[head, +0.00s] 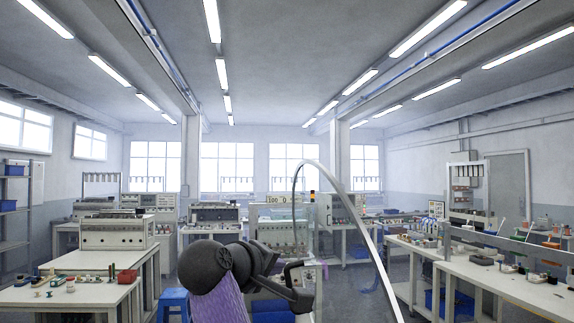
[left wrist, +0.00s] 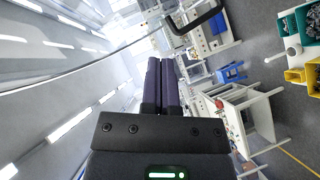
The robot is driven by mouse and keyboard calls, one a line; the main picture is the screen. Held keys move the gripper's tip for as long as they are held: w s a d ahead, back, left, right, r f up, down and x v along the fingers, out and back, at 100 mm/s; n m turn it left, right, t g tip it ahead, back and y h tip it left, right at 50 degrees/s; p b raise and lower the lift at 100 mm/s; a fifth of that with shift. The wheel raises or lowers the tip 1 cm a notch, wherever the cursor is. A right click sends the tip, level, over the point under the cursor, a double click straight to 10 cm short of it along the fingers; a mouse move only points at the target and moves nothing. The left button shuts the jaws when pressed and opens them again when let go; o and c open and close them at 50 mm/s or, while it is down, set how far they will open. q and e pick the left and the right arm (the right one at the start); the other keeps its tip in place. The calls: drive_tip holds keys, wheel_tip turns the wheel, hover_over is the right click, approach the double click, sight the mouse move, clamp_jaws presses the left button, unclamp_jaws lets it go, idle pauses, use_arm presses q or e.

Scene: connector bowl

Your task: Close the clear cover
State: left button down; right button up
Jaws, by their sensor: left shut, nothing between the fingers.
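A thin pale curved rim (head: 345,195) arches up in front of me in the head view, with see-through space inside it; it looks like the edge of the raised clear cover. The rim also shows as a thin line in the left wrist view (left wrist: 90,62). A black bracket-like handle (left wrist: 203,20) is ahead of my fingers at the top of that view, apart from them. My left gripper (head: 300,298) is low in the middle of the head view, left of the rim's right side. Its two dark fingers (left wrist: 160,62) are together and empty. The bowl is not in view.
A white workbench (head: 75,292) with small parts stands at the left, a blue stool (head: 174,304) beside it. A long white bench (head: 500,282) runs along the right. Yellow bins (left wrist: 295,75) show on the right in the left wrist view.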

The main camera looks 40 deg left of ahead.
use_arm(q)
drive_tip(key=s+a+r+n+t+h, duration=0.1)
drive_tip(key=s+a+r+n+t, duration=0.1)
drive_tip(key=s+r, duration=0.35)
drive_tip(key=s+a+r+n+t, duration=0.2)
drive_tip(key=r+n+t, duration=0.1)
drive_tip(key=r, duration=0.5)
drive_tip(key=p, duration=0.6)
approach(297, 170)
drive_tip(key=w+a, duration=0.3)
drive_tip(key=w+d+p, duration=0.1)
drive_tip(key=w+d+r+p, duration=0.1)
drive_tip(key=w, duration=0.1)
drive_tip(key=shift+w+d, duration=0.1)
drive_tip(key=shift+w, duration=0.05)
drive_tip(key=shift+f, duration=0.1)
use_arm(e)
wheel_tip(297, 170, up, 8)
drive_tip(key=shift+s+d, duration=0.15)
drive_tip(key=shift+d, duration=0.05)
drive_tip(key=shift+r, duration=0.1)
drive_tip(key=shift+d, duration=0.15)
